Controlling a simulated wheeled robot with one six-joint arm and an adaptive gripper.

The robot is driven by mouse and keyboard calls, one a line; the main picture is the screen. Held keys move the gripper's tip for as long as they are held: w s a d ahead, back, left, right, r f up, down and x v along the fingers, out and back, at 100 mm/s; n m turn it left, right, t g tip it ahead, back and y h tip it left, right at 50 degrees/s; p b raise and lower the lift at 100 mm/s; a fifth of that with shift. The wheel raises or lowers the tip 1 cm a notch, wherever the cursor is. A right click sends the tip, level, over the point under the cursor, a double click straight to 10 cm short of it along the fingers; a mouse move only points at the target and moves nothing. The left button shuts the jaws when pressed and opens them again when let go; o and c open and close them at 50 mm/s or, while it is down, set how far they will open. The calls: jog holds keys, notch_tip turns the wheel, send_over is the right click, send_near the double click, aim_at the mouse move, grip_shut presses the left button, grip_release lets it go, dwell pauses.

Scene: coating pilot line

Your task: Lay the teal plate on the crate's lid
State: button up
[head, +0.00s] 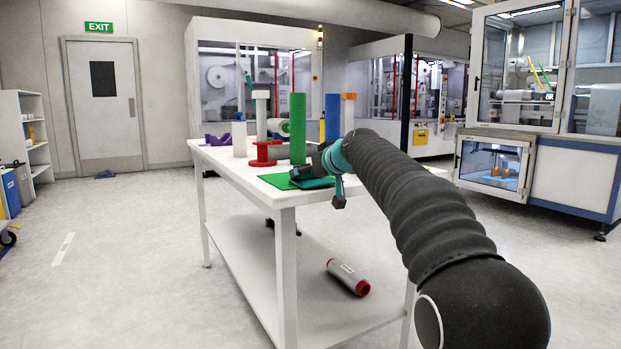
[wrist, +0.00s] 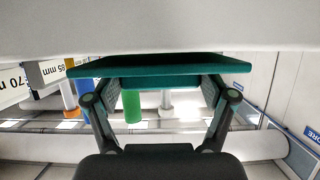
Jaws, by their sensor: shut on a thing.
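My gripper (head: 305,172) is low over the near end of the white table in the head view. In the wrist view my gripper (wrist: 160,88) has its two fingers on the teal plate (wrist: 160,66), which lies flat across them. In the head view the teal plate (head: 318,183) shows as a small dark teal edge under the gripper, close to the bright green sheet (head: 276,181). Whether it touches anything below cannot be told. I cannot make out a crate or its lid for certain in either view.
On the white table (head: 236,172), a red spool (head: 264,155), a green cylinder (head: 298,128) and a blue cylinder (head: 332,117) stand behind the gripper. Purple holders (head: 217,140) lie farther left. A grey roll with red ends (head: 348,276) lies on the lower shelf.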

jog(key=shift+f, duration=0.1)
jog(key=o, duration=1)
jog(key=shift+r, duration=0.2)
jog(key=b+v, duration=0.1)
jog(key=v, duration=1.1)
jog(key=shift+f, duration=0.15)
